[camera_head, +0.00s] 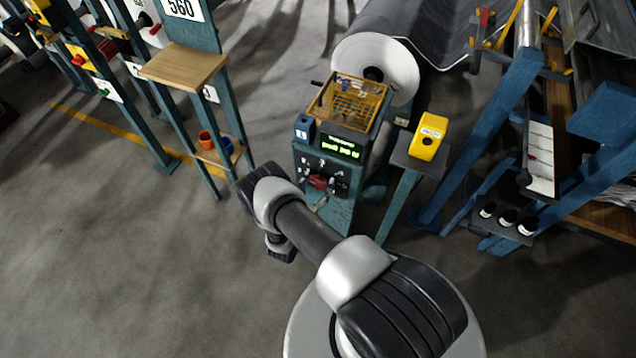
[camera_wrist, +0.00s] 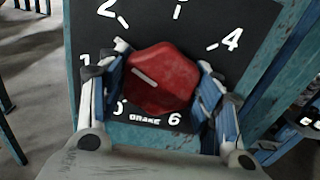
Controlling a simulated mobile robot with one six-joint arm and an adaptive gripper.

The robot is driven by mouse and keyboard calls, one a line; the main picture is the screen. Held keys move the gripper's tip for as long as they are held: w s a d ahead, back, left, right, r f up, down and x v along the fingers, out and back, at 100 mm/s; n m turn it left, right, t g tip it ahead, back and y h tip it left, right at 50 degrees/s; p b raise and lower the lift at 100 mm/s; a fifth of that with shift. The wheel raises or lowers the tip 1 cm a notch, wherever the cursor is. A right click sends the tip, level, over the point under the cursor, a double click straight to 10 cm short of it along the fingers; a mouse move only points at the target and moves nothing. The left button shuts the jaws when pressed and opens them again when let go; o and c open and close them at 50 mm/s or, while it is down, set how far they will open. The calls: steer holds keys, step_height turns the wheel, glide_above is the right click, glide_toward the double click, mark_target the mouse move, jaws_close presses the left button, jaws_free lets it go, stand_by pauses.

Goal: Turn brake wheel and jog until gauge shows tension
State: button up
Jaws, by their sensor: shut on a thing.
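The red brake wheel (camera_wrist: 172,78) is a faceted knob on a black dial plate (camera_wrist: 205,22) marked BRAKE, with white numbers around it. Its white pointer line slants to the upper left, between the 1 and the 2. My gripper (camera_wrist: 163,68) is shut on the wheel, one finger on each side. In the head view the wheel (camera_head: 318,182) is small, on the front of a teal stand. Above it is a display with green text (camera_head: 342,146), too small to read. A yellow box (camera_head: 430,136) with a round pale spot stands on a post to the right.
An orange grid-topped box (camera_head: 350,102) tops the stand. A large grey roll (camera_head: 375,62) lies behind it. The floor at left is open.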

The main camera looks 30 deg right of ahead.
steer(key=m, duration=1.2)
steer(key=shift+m, duration=0.4)
stand_by(0.3)
steer(key=o, duration=1.1)
steer(key=shift+c, duration=0.2)
steer(key=v, duration=1.2)
steer(key=shift+d, duration=0.1)
